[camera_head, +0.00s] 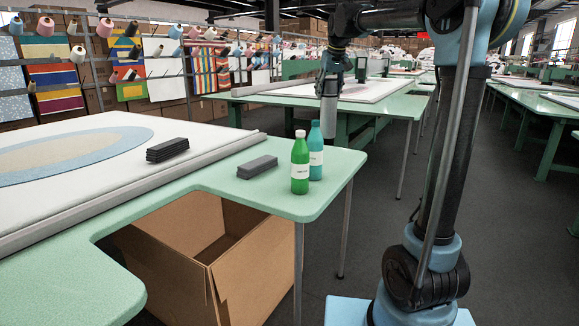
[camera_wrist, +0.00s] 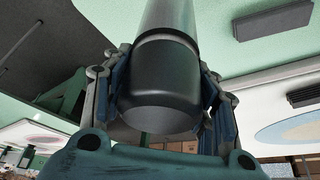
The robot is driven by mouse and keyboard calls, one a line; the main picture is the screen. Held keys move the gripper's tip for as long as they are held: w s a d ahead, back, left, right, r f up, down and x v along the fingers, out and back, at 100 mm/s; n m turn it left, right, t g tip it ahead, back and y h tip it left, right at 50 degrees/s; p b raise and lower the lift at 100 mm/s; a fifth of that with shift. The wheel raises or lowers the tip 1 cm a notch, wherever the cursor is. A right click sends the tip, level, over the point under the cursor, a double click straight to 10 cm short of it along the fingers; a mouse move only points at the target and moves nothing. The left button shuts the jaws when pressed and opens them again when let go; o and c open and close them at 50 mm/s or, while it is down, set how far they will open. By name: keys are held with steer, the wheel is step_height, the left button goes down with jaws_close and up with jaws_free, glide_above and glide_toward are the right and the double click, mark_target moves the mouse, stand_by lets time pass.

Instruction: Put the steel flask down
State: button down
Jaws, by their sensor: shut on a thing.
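The steel flask (camera_wrist: 168,16) is held by its dark cap (camera_wrist: 160,85) between the fingers of my gripper (camera_wrist: 162,92) in the wrist view. Its grey body points away from the wrist, toward the pale green tabletop. In the head view my gripper (camera_head: 334,68) hangs over the table's far right corner, with the flask (camera_head: 329,108) below it, about upright. The flask's lower end is close behind the teal bottle (camera_head: 316,160). I cannot tell whether its base touches the table (camera_head: 308,205).
A green bottle (camera_head: 300,172) stands beside the teal one near the table's right edge. A dark grey block (camera_head: 257,167) lies left of them, and a dark stack (camera_head: 167,150) lies on the white tufting frame (camera_head: 70,195). An open cardboard box (camera_head: 250,280) is under the table.

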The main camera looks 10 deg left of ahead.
mark_target(332, 102)
step_height(332, 102, down, 13)
steer(key=shift+s+f, duration=0.15)
stand_by(0.6)
steer(key=c, duration=0.6)
jaws_free()
steer(key=shift+f, duration=0.1)
steer(key=v, duration=1.2)
steer(key=shift+d, duration=0.1)
